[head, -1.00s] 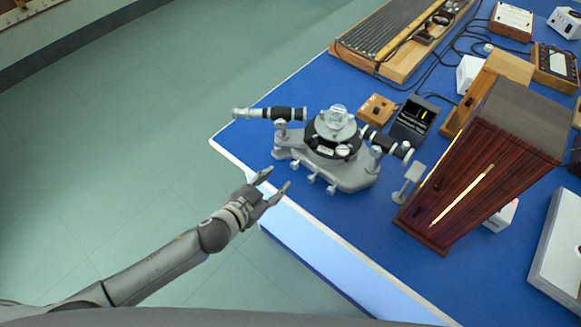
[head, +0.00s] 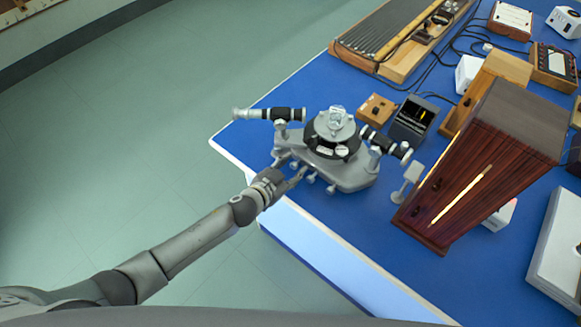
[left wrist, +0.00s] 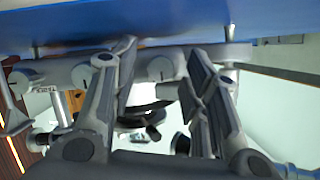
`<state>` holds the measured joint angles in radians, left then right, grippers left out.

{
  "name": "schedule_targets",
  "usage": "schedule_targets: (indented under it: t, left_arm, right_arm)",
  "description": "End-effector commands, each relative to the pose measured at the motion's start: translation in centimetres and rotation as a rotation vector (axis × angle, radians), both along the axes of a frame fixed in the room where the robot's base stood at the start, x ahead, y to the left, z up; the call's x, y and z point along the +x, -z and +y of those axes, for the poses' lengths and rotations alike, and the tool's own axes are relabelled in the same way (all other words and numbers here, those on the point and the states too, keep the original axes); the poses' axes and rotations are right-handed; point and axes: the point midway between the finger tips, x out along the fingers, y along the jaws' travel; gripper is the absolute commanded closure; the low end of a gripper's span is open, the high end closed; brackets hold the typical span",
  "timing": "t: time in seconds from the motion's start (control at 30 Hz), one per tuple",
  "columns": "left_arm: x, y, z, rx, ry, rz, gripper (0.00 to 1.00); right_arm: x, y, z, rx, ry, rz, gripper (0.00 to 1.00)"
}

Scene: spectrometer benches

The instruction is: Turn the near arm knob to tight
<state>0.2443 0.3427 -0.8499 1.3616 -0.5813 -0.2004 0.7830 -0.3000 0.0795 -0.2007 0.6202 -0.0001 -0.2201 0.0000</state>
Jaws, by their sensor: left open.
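The grey spectrometer (head: 350,176) stands near the left edge of the blue bench, with a black round table in its middle and two telescope-like tubes. Small silver knobs (head: 331,189) stick out along its near side; I cannot tell which is the near arm knob, nor read its setting. My left gripper (head: 292,167) is open at this side, its fingertips close to the base. In the left wrist view, a round silver knob (left wrist: 160,68) shows between the spread fingers of the gripper (left wrist: 166,66). Whether the fingers touch it is unclear. My right gripper is out of view.
A tall dark wooden box (head: 480,165) with a lit slit stands right of the spectrometer. A small lamp-like stand (head: 410,178) sits between them. A small wooden box (head: 376,109) and a dark display box (head: 413,117) lie behind. The floor at left is clear.

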Motion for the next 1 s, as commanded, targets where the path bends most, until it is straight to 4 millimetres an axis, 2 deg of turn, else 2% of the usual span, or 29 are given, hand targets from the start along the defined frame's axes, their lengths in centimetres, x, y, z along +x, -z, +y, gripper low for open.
schedule_targets:
  t: [0.13,0.4,0.47,0.67,1.0]
  left_arm:
    - [0.0,0.0,0.0,0.000,0.000,0.000,0.59]
    - [0.0,0.0,0.0,0.000,0.000,0.000,0.94]
    - [0.0,0.0,0.0,0.000,0.000,0.000,1.00]
    - [-0.1,0.1,-0.2,0.027,0.001,-0.023,1.00]
    - [-0.2,0.2,-0.2,0.185,0.000,-0.138,1.00]
  right_arm:
    - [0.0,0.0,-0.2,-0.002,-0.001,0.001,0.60]
    - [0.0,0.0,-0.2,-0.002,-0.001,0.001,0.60]
    - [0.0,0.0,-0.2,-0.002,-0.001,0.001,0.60]
    - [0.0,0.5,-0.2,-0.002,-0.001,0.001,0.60]
    - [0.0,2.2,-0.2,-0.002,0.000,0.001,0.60]
